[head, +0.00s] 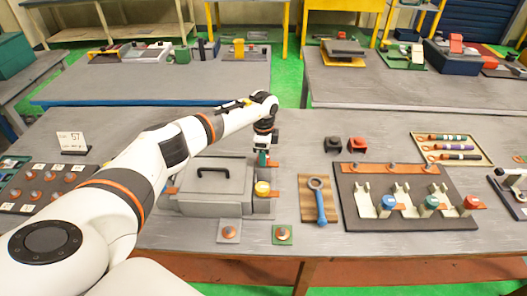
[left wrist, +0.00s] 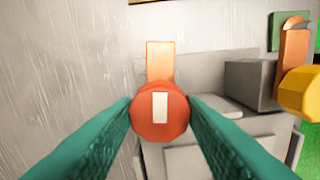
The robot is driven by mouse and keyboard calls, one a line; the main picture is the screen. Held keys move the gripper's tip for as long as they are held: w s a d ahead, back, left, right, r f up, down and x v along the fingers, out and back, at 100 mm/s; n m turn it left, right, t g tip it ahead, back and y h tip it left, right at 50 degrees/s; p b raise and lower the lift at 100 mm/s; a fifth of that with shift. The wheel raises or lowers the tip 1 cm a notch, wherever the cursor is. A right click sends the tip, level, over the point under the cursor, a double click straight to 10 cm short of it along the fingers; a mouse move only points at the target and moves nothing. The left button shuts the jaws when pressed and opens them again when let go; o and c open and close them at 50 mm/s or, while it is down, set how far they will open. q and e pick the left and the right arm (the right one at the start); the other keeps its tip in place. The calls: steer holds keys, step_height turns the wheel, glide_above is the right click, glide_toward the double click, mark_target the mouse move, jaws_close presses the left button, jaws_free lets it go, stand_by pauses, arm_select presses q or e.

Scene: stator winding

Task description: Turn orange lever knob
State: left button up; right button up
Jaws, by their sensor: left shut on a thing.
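The orange-red lever knob (left wrist: 161,110) is round and faceted, with a white bar on its face, in the left wrist view. An orange plate (left wrist: 160,60) sticks out behind it. My left gripper (head: 263,160) is at the back right corner of the grey box (head: 205,190) in the head view. Its teal fingers (left wrist: 161,112) are shut on the knob, one on each side. In the head view the gripper hides most of the knob. I cannot make out my right gripper.
A yellow knob (head: 263,188) stands on the box's right side, close to my left gripper, and shows in the left wrist view (left wrist: 300,92). The box has a black handle (head: 213,170). A blue-handled ring tool (head: 319,200) lies to the right.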

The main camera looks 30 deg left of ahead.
arm_select(q)
steer(key=shift+s+d+f+n, duration=0.15)
steer(key=shift+s+f+n, duration=0.05)
steer(key=shift+f+n, duration=0.2)
steer(key=o, duration=0.9)
steer(key=shift+o, duration=0.3)
steer(key=shift+w+r, duration=0.1)
steer(key=shift+w, duration=0.1)
step_height(320, 180, up, 12)
steer(key=b, duration=0.2)
steer(key=shift+b, duration=0.3)
